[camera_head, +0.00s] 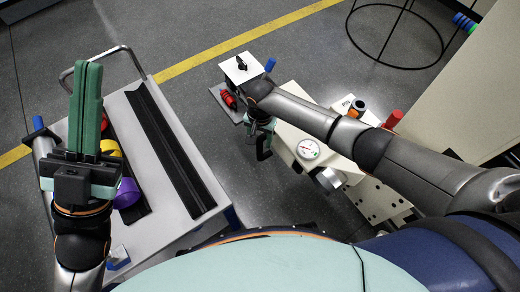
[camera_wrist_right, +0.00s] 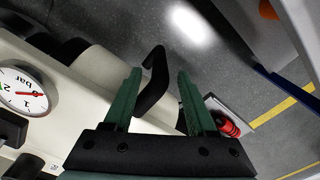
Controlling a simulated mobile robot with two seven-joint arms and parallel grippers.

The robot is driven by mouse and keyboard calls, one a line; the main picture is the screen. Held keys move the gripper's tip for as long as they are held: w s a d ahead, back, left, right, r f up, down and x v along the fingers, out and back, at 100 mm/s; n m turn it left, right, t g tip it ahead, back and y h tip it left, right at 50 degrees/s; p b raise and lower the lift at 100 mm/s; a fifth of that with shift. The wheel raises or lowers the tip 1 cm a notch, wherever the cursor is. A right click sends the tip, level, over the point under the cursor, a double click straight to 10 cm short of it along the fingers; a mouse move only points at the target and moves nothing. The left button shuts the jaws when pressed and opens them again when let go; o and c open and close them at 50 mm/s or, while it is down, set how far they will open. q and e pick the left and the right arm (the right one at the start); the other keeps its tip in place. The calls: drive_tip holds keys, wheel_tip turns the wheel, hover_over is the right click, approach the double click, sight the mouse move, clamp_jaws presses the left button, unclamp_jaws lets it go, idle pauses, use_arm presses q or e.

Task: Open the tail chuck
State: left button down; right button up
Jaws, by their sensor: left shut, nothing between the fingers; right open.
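A black curved lever handle (camera_wrist_right: 153,88) stands out from the white machine (camera_wrist_right: 105,72) in the right wrist view. It may belong to the tail chuck; the chuck itself I cannot clearly tell. My right gripper (camera_wrist_right: 160,76) is open, its green fingers on either side of the handle in the picture, with no clear contact. In the head view the handle (camera_head: 264,150) shows below my right gripper (camera_head: 265,125), which my wrist partly hides. My left gripper (camera_head: 88,68) is shut and empty, raised over the left side of the cart.
A round gauge (camera_head: 308,149) sits on the machine. A red part (camera_head: 229,99) lies on a grey plate beyond my right wrist. The cart (camera_head: 185,205) carries a black channel (camera_head: 165,145), a purple cylinder (camera_head: 128,193) and a yellow one (camera_head: 110,148). Floor shows between cart and machine.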

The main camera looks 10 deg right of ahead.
sight(259, 149)
wheel_tip(259, 149, down, 6)
drive_tip(key=b, duration=0.2)
drive_tip(key=shift+f+b, duration=0.15)
drive_tip(key=shift+b, duration=0.2)
use_arm(q)
drive_tip(key=shift+n, duration=0.4)
wheel_tip(259, 149, down, 4)
drive_tip(key=shift+w+d, duration=0.15)
use_arm(e)
drive_tip(key=shift+c, duration=0.2)
clamp_jaws()
drive_tip(key=shift+a, duration=0.2)
